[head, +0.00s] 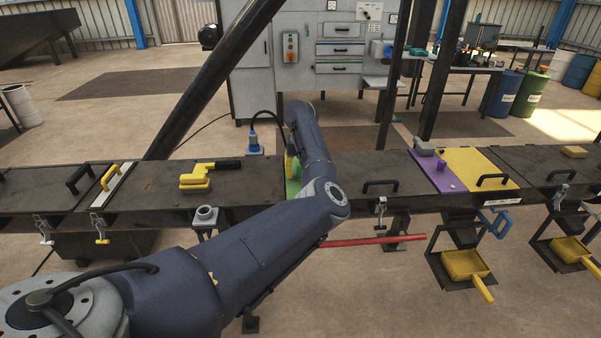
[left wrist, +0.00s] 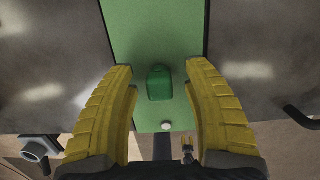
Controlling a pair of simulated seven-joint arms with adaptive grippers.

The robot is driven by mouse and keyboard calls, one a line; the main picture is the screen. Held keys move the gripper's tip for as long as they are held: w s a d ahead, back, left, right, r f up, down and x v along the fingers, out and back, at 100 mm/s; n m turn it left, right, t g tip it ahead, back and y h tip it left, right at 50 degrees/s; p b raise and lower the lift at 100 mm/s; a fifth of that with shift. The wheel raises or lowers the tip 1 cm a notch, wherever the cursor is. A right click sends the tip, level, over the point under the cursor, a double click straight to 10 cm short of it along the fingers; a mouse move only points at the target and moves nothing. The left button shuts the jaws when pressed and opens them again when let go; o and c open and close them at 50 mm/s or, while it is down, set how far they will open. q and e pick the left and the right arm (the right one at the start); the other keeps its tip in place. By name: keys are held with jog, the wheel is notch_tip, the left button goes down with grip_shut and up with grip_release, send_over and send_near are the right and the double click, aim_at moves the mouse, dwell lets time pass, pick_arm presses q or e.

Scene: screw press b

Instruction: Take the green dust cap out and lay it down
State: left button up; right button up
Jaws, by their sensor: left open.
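The green dust cap (left wrist: 159,83) sits on the green panel (left wrist: 155,30) in the left wrist view, near the middle of the picture. My left gripper (left wrist: 160,70) is open. Its two yellow fingers are on either side of the cap, with a visible gap on both sides. I cannot tell how far above the panel the fingertips are. In the head view my left arm hides the cap and most of the gripper (head: 290,165). A strip of the green panel (head: 293,188) shows there. My right gripper is not in view.
A white knob (left wrist: 166,126) is on the panel near the cap. On the dark bench, a yellow tool (head: 196,181) lies to the left. A purple plate (head: 437,172) and a yellow plate (head: 470,165) are to the right. Handles stick up along the bench.

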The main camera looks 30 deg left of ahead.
pick_arm(q)
jog(key=shift+c, duration=0.5)
grip_shut()
